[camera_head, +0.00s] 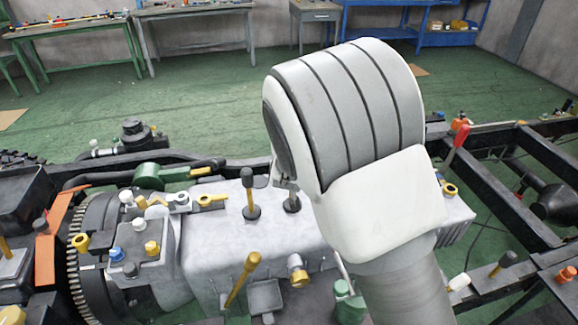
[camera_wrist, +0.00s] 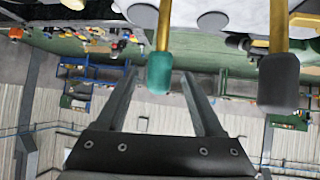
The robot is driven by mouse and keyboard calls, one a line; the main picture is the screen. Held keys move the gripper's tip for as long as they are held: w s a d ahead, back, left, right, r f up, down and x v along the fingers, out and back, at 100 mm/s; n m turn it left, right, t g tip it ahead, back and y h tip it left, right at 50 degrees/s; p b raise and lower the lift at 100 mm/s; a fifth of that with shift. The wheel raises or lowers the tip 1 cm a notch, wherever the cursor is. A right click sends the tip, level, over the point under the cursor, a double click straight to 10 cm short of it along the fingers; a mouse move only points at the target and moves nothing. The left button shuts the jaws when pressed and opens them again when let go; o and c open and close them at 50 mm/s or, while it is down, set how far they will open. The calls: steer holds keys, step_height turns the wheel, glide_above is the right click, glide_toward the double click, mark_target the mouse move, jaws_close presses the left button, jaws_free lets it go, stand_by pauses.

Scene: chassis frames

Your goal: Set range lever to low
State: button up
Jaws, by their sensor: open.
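Two levers with yellow rods rise from the grey gearbox housing (camera_head: 215,235). One has a dark grey knob (camera_head: 248,178), which seems to be the dark knob (camera_wrist: 278,82) at the right of the wrist view. The other has a teal knob (camera_wrist: 160,72); its dark boot (camera_head: 292,206) shows in the head view, its knob hidden by my arm. My gripper (camera_wrist: 160,80) is open, with the teal knob between its two fingers in the picture. I cannot tell whether they touch it. No label shows which is the range lever or its position.
A yellow lever (camera_head: 240,282) leans in front of the housing. A red-handled lever (camera_head: 460,138) stands at the right by the black chassis rails (camera_head: 512,190). A green part (camera_head: 160,175) lies to the left. Workbenches (camera_head: 195,12) stand far behind on green floor.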

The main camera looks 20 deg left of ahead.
steer(key=p+v, duration=0.3)
steer(key=v, duration=1.1)
steer(key=s+d+r+m+g+y, duration=0.1)
steer(key=s+d+r+g, duration=0.1)
steer(key=d+r, duration=0.4)
steer(key=s+d+r+m+g, duration=0.1)
steer(key=s+d+r, duration=0.25)
steer(key=d, duration=0.45)
steer(key=s+d+r+m+h, duration=0.1)
steer(key=s+d+h, duration=0.1)
steer(key=s+d, duration=0.4)
steer(key=s+d+r+m+g+h, duration=0.1)
steer(key=s+d+r+h, duration=0.1)
steer(key=s+d, duration=0.5)
steer(key=d, duration=0.4)
steer(key=shift+s+m+g, duration=0.3)
steer(key=shift+s, duration=0.05)
steer(key=shift+c, duration=0.2)
